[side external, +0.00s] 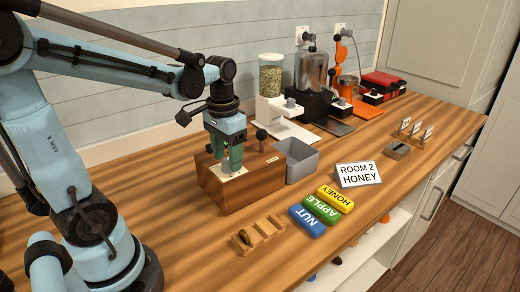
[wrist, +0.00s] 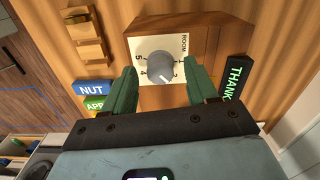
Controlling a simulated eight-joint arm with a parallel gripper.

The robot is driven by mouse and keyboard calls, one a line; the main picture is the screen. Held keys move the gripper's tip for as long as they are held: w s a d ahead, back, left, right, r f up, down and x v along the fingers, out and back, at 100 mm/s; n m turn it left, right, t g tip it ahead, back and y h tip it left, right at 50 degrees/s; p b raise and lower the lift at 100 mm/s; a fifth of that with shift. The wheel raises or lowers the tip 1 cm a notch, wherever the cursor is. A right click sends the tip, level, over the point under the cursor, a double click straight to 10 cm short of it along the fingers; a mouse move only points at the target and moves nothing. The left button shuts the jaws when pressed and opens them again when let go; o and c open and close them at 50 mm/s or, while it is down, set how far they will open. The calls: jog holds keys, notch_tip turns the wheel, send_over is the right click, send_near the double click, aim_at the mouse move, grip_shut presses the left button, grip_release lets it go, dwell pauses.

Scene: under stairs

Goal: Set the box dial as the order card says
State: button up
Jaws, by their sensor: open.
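The order card (side external: 357,174) stands on the counter and reads "ROOM 2 HONEY". The wooden box (side external: 262,183) has a pale "ROOM" dial plate on top, mostly hidden by my gripper in the side view. In the wrist view the grey round dial (wrist: 160,66) sits on that plate (wrist: 150,44), with 5 and 4 on the left, 1 and 2 on the right. A white mark on the dial points toward the lower right; the exact number is unclear. My gripper (wrist: 162,78) is open, its green fingers either side of the dial and apart from it. It also shows in the side view (side external: 232,164).
Blue NUT (side external: 307,221), green APPLE (side external: 321,209) and yellow HONEY (side external: 335,198) bars lie in front of the box. A wooden slotted rack (side external: 259,235) is nearby. A grey bin (side external: 299,160) stands right of the box. Dispensers line the wall. A dark "THANK" sign (wrist: 236,76) adjoins the box.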

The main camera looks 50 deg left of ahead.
notch_tip(320, 180, up, 11)
dwell(0.5)
jog(key=d+f+m+t, duration=0.1)
jog(key=d+f+t, duration=0.5)
jog(key=d+f, duration=0.1)
jog(key=shift+s+d+f, duration=0.35)
jog(key=shift+f, duration=0.35)
jog(key=shift+o, duration=0.2)
jog(key=shift+d+f+t, duration=0.25)
jog(key=shift+f+t, duration=0.05)
jog(key=shift+t, duration=0.1)
jog(key=shift+o, duration=1.3)
jog(key=shift+d, duration=0.1)
jog(key=o, duration=0.5)
jog(key=a+r+n+g, duration=0.1)
jog(key=r+n, duration=0.1)
jog(key=w+a+r+n, duration=0.1)
jog(key=r+n, duration=0.1)
jog(key=a+r+n+g, duration=0.1)
jog(key=r+n, duration=0.2)
jog(key=shift+w+a+g+y, duration=0.3)
jog(key=shift+w, duration=0.05)
jog(key=a+r+n+g, duration=0.4)
jog(key=a+r+n, duration=0.1)
jog(key=r+n, duration=0.5)
send_near(227, 160)
jog(key=shift+w+a+r+n, duration=0.1)
jog(key=shift+w+a+n, duration=0.1)
jog(key=shift+n, duration=0.2)
